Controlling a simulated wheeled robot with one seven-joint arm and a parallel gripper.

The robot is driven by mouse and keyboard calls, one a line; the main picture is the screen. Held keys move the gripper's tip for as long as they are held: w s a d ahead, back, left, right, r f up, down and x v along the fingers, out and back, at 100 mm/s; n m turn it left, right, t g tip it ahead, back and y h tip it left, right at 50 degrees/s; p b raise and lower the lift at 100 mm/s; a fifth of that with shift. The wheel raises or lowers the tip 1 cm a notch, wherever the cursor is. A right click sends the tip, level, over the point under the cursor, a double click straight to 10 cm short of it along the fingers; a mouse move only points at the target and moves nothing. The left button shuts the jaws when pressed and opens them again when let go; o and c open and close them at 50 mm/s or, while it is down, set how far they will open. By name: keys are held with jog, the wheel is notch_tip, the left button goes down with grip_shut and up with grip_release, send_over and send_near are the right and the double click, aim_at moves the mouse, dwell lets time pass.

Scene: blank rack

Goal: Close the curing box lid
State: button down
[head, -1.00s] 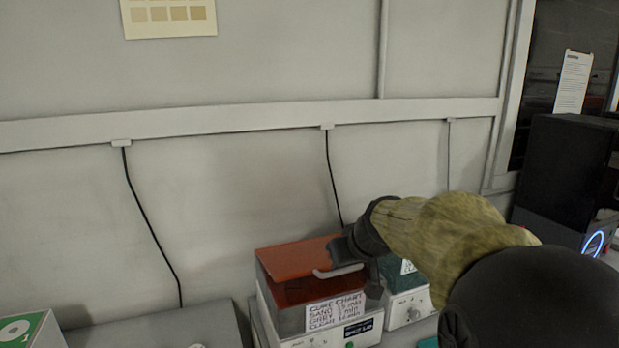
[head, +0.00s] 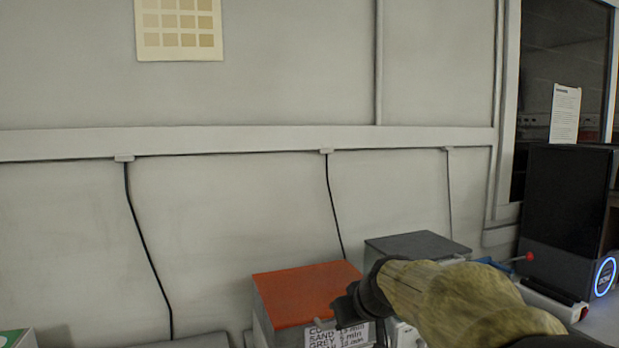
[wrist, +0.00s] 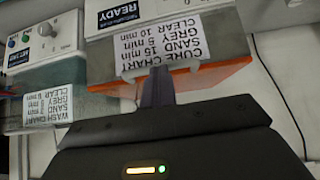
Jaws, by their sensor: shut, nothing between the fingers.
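The curing box (wrist: 110,52) is grey with a white cure chart label. Its orange lid (head: 305,291) lies about flat over the box top in the head view. The lid's edge (wrist: 232,78) also shows in the wrist view, which is upside down. A pale handle (wrist: 190,76) runs along the lid's front. My gripper (wrist: 156,90) is shut and empty, its fingers at the handle and the lid's front edge. I cannot tell if they touch. In the head view my gripper (head: 346,312) is at the lid's front right corner. Whether a thin gap remains under the lid is unclear.
A grey-lidded box (head: 418,247) stands close on the right; a box with a wash chart label (wrist: 50,108) shows in the wrist view. A dark machine (head: 567,205) with a blue ring stands farther right. The wall is behind.

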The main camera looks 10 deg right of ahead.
jog(key=shift+s+a+f, duration=0.1)
jog(key=shift+s+f, duration=0.15)
jog(key=shift+f, duration=0.7)
notch_tip(320, 180, up, 6)
jog(key=w+f+p, duration=0.1)
jog(key=p, duration=0.3)
jog(key=s+d+b, duration=0.1)
jog(key=s+b, duration=0.1)
jog(key=s, duration=0.7)
jog(key=shift+s+d+f, duration=0.15)
jog(key=shift+s+f, duration=0.1)
jog(key=shift+f, duration=0.15)
jog(key=shift+w, duration=0.1)
